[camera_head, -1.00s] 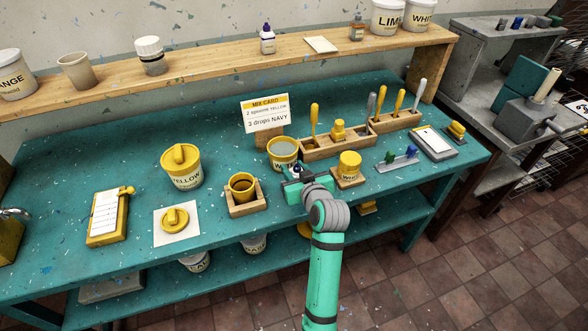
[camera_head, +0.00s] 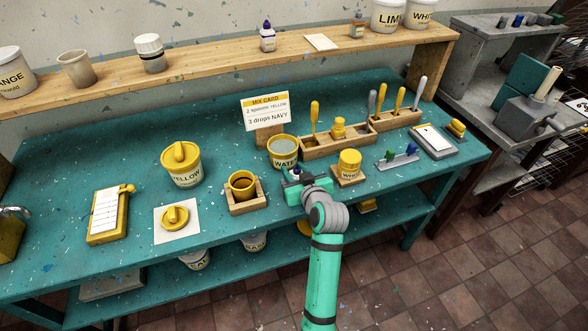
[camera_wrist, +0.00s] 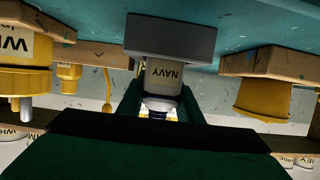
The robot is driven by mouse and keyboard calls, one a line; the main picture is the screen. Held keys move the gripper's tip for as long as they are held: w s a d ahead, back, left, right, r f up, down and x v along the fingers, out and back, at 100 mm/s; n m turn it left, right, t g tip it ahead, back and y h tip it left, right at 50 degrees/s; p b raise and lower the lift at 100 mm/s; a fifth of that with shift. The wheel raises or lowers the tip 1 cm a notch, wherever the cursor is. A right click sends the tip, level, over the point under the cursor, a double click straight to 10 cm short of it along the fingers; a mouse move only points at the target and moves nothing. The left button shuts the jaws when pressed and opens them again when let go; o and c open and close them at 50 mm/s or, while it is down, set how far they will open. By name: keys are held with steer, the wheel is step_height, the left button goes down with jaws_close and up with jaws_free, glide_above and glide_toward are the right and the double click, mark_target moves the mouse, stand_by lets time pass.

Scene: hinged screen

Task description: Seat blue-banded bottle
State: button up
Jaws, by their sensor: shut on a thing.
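My gripper (camera_head: 296,181) is shut on a small bottle labelled NAVY (camera_wrist: 164,76), above the front middle of the teal bench. In the wrist view, which shows the scene upside down, the bottle stands between the green fingers with its base at a dark grey block (camera_wrist: 170,36). I cannot tell whether the base is inside the block or only against it. A little blue shows near the bottle's neck. In the head view my gripper and wrist hide most of the bottle and the block.
Left of my gripper is a yellow cup in a wooden tray (camera_head: 247,207). Behind is the WATER tub (camera_head: 283,152). Right is a yellow-lidded jar (camera_head: 349,163) on a wooden base. A wooden tool rack (camera_head: 322,145) stands further back.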

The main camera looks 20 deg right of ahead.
steer(key=shift+f, duration=0.75)
steer(key=o, duration=1.1)
steer(key=v, duration=1.1)
